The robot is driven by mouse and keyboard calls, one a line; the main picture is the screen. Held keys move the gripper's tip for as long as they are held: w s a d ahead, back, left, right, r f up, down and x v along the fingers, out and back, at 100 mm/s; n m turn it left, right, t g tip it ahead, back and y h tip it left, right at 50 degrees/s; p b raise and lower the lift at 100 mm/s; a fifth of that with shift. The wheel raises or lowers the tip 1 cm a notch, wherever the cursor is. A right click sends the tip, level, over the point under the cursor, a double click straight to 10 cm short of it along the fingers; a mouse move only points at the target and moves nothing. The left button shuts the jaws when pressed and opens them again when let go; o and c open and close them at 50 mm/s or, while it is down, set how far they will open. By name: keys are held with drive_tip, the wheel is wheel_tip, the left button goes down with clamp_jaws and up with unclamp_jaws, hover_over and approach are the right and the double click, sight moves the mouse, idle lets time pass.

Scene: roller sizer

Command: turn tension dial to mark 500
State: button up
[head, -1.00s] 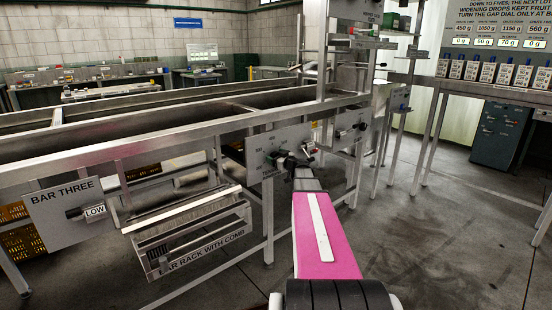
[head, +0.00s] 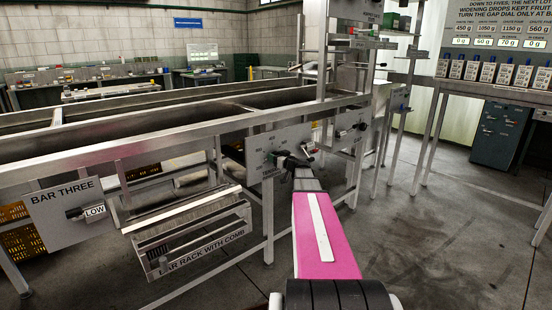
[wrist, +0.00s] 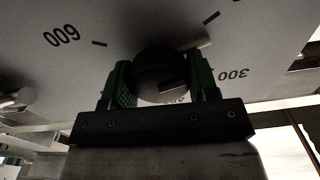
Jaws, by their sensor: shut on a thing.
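The tension dial (wrist: 160,72) is a dark round knob on a grey panel (wrist: 130,22) in the wrist view. My gripper (wrist: 161,82) is closed around it, with a green-padded finger on either side. The numbers look upside down: 600 is at upper left and 300 at right. Tick marks show at upper left and upper right. A pale bar sticks out from behind the knob toward the upper right; I cannot tell which mark it meets. The 500 label is not readable. In the head view my gripper (head: 290,165) is at the panel (head: 268,143) and hides most of the dial.
Another panel (head: 350,127) with a dark knob is just right of the dial's panel. A bar rack (head: 200,240) hangs at lower left, near the BAR THREE plate (head: 62,208). Metal legs stand below. The floor (head: 420,220) at right is clear.

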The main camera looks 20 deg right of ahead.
drive_tip(key=m, duration=0.4)
drive_tip(key=shift+m, duration=0.3)
drive_tip(key=m, duration=0.3)
drive_tip(key=shift+m, duration=0.4)
drive_tip(key=m, duration=0.4)
drive_tip(key=shift+f, duration=0.1)
drive_tip(key=m, duration=0.8)
drive_tip(key=shift+m, duration=0.3)
drive_tip(key=m, duration=0.3)
drive_tip(key=shift+f+m, duration=0.1)
drive_tip(key=shift+m, duration=0.2)
drive_tip(key=m, duration=0.4)
drive_tip(key=shift+m, duration=2.1)
